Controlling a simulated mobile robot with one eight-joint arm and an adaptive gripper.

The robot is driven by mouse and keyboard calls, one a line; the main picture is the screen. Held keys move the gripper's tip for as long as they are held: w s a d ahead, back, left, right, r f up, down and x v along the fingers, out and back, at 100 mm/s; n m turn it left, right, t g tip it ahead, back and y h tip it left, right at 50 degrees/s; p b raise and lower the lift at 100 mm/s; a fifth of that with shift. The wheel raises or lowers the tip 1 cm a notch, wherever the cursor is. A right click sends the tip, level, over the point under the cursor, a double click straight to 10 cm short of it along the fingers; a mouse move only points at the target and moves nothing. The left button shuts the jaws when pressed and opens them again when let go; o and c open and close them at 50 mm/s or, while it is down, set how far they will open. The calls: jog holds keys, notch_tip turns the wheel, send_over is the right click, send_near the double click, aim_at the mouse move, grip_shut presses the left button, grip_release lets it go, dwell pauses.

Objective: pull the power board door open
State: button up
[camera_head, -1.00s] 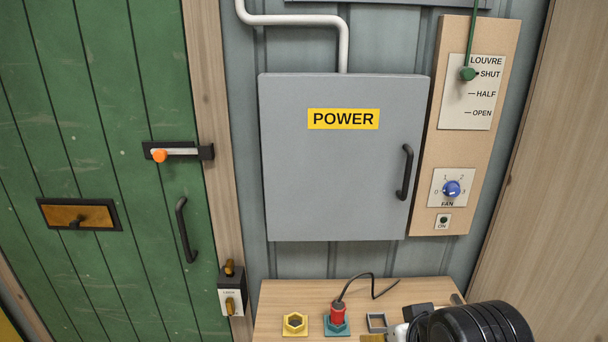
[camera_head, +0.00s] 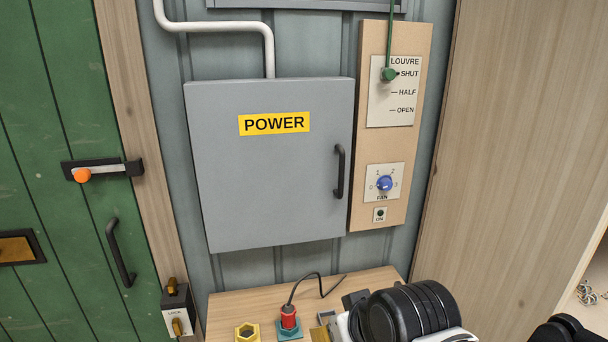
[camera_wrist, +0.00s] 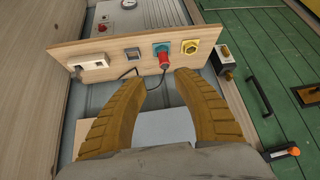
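The grey power board door (camera_head: 265,185) with its yellow POWER label is closed flat on the wall in the head view. Its black bar handle (camera_head: 339,172) stands upright near the door's right edge. My gripper (camera_wrist: 158,85) shows in the wrist view with its two tan fingers spread apart and nothing between them. In the head view my dark arm link covers part of the shelf below the board, and the fingertips are hard to make out there. My gripper is below the door, apart from the handle.
A wooden shelf (camera_head: 240,296) below holds a yellow socket (camera_head: 247,332) and a red plug (camera_head: 288,317) with a black cable. A panel with a louvre lever (camera_head: 389,74) and fan knob (camera_head: 384,183) stands right of the door. A green door (camera_head: 50,200) is at left.

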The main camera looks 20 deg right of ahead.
jog(key=w+a+r+n+t+y, duration=0.1)
jog(key=w+r+t+y, duration=0.1)
jog(key=w+r, duration=0.35)
jog(key=t+p, duration=0.3)
jog(key=t, duration=0.6)
send_near(343, 176)
jog(key=shift+h, duration=0.4)
jog(key=w+b, duration=0.1)
jog(key=w, duration=0.2)
jog(key=w+a+b, duration=0.1)
jog(key=w, duration=0.6)
jog(key=shift+w+a+r+b, duration=0.2)
jog(key=shift+w+a+b, duration=0.05)
jog(key=shift+w+b, duration=0.15)
jog(key=shift+c, duration=0.4)
grip_shut()
